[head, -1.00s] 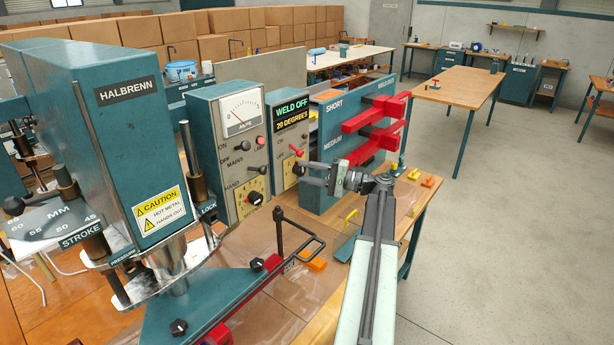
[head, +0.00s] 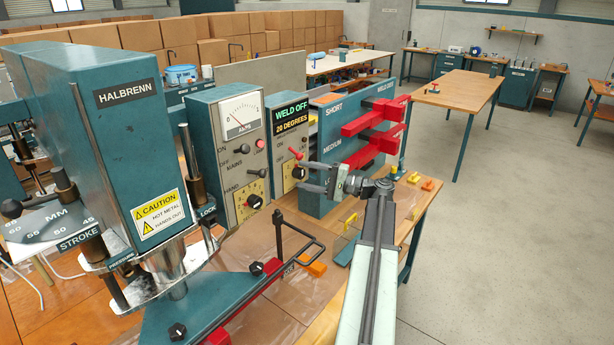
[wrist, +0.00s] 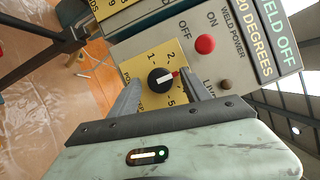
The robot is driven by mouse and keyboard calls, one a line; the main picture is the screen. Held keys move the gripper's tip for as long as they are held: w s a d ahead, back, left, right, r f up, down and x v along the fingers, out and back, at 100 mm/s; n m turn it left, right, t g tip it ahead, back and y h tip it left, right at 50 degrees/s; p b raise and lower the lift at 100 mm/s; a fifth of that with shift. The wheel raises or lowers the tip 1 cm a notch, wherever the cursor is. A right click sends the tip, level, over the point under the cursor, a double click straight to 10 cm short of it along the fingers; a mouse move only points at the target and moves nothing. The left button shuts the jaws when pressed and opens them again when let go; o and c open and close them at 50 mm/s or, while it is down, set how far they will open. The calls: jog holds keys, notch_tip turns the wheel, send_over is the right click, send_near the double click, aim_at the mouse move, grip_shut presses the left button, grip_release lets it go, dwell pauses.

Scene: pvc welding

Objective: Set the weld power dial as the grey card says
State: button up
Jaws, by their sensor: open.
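The weld power dial (wrist: 161,80) is a black knob with a white pointer line on a yellow numbered plate (wrist: 134,68). In the wrist view its pointer points right, toward a small red mark near the plate's edge. My gripper (wrist: 160,79) is open, with one finger on each side of the knob; I cannot tell whether they touch it. In the head view, my gripper (head: 300,176) is in front of the weld power box (head: 280,155), partly hiding its dial. The box display (head: 291,117) reads WELD OFF, 20 DEGREES. I cannot make out a grey card.
A red-tipped switch (wrist: 205,44) sits above the dial. The mains box (head: 226,150) with its meter and another dial stands left. A teal rack (head: 318,200) with red arms (head: 375,125) stands right. The HALBRENN machine (head: 128,150) fills the left foreground.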

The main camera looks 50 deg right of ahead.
jog(key=v, duration=0.7)
jog(key=shift+s+d+b, duration=0.2)
jog(key=shift+s+b, duration=0.1)
jog(key=shift+s, duration=0.1)
